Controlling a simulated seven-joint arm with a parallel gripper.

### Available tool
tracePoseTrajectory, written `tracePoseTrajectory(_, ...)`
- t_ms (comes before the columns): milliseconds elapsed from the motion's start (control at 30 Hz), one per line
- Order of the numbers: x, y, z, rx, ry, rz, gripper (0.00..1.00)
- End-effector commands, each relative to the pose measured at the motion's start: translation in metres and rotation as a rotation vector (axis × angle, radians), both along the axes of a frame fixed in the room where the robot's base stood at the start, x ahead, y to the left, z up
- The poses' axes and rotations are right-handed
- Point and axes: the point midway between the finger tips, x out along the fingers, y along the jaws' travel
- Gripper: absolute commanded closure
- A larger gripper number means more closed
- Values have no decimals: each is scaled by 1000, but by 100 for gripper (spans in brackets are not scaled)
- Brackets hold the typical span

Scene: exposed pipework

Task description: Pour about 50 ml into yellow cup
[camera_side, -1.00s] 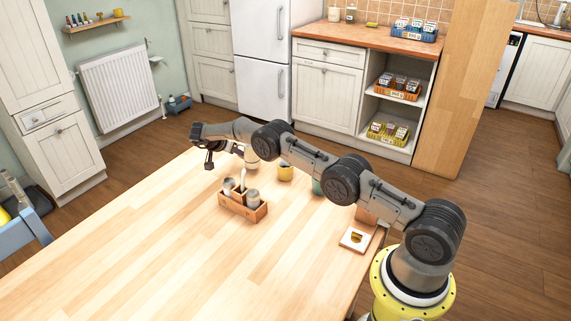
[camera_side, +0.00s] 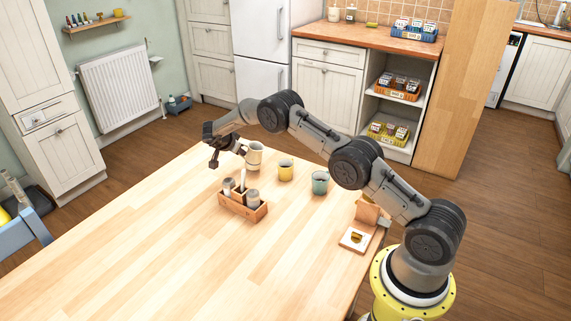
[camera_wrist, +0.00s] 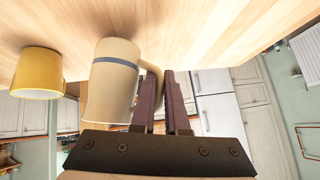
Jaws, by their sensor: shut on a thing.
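The yellow cup (camera_side: 286,172) stands upright on the table, just right of a cream jug (camera_side: 254,157) in the side view. In the wrist view, which is upside down, the yellow cup (camera_wrist: 37,74) is at the left. The jug (camera_wrist: 112,85), with a grey band, is close beside my gripper. My gripper (camera_wrist: 168,75) is shut on the jug's handle. In the side view my gripper (camera_side: 240,149) is at the jug's left. The jug looks upright; I cannot tell whether its base touches the table. Its contents are hidden.
A teal cup (camera_side: 320,184) stands right of the yellow cup. A wooden caddy (camera_side: 243,206) with several containers is in front of the jug. A small board with a gold-brown patch (camera_side: 355,239) lies near the right table edge. The front left of the table (camera_side: 150,260) is clear.

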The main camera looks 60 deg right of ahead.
Motion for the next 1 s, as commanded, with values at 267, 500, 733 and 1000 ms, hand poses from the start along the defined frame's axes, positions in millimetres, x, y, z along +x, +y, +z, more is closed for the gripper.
tracePoseTrajectory(267, -16, -4, 12, 41, -173, 2, 100)
tracePoseTrajectory(500, -32, -8, 20, 79, -325, 1, 100)
tracePoseTrajectory(733, -44, -11, 29, 110, -455, 1, 100)
tracePoseTrajectory(1000, -49, -12, 39, 135, -558, 2, 100)
